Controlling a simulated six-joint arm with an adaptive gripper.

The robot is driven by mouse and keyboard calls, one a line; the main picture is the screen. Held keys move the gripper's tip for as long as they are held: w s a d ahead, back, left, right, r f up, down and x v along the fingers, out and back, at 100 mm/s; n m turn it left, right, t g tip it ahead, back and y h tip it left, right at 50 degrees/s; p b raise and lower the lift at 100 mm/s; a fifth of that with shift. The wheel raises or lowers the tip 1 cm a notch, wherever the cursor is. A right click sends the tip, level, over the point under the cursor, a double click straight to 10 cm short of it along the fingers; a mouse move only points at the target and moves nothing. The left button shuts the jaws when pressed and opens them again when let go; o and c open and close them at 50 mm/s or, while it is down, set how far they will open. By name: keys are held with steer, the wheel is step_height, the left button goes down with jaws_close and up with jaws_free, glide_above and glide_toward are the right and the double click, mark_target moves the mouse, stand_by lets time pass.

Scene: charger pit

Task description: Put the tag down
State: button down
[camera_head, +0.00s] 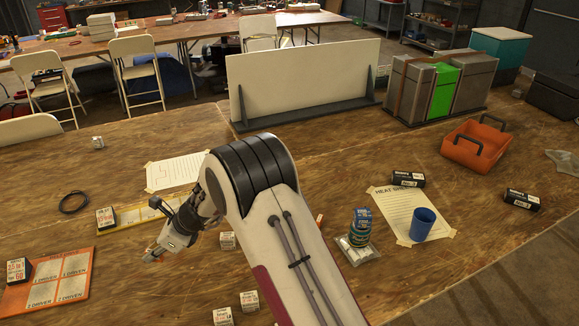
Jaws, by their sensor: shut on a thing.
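My gripper (158,252) hangs low over the wooden table (330,180) at left of centre, its fingers pointing down and left. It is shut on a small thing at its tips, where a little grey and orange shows. I take this to be the tag, but it is mostly hidden and too small to make out. I cannot tell whether it touches the table. An orange mat (75,262) with a printed grid lies to the left of the gripper. A small box (17,270) stands on the mat's left part.
A yellow strip (135,214) with a small box (106,217) lies behind my gripper. Small boxes (227,240) (223,316) stand near my arm. Bare wood lies between mat and gripper.

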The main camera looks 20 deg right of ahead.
steer(key=s+d+m+t+h, duration=0.1)
steer(key=s+d+m, duration=0.15)
steer(key=d, duration=1.35)
steer(key=s+d+m+t+h, duration=0.1)
steer(key=s+d, duration=0.3)
steer(key=d, duration=1.2)
steer(key=s+d+m+t+h, duration=0.2)
steer(key=s+d+m, duration=0.2)
steer(key=s+d, duration=1.5)
steer(key=shift+s+d+r+m, duration=0.3)
steer(key=shift+s+d+m, duration=0.05)
steer(key=shift+s, duration=0.2)
steer(key=shift+f, duration=0.15)
glide_toward(354, 284)
steer(key=shift+w+a+r, duration=0.25)
steer(key=shift+w+a, duration=0.15)
steer(key=shift+w, duration=0.3)
steer(key=shift+w+a+r, duration=0.25)
steer(key=shift+w+a, duration=0.2)
steer(key=shift+w, duration=0.25)
steer(key=shift+f, duration=2.1)
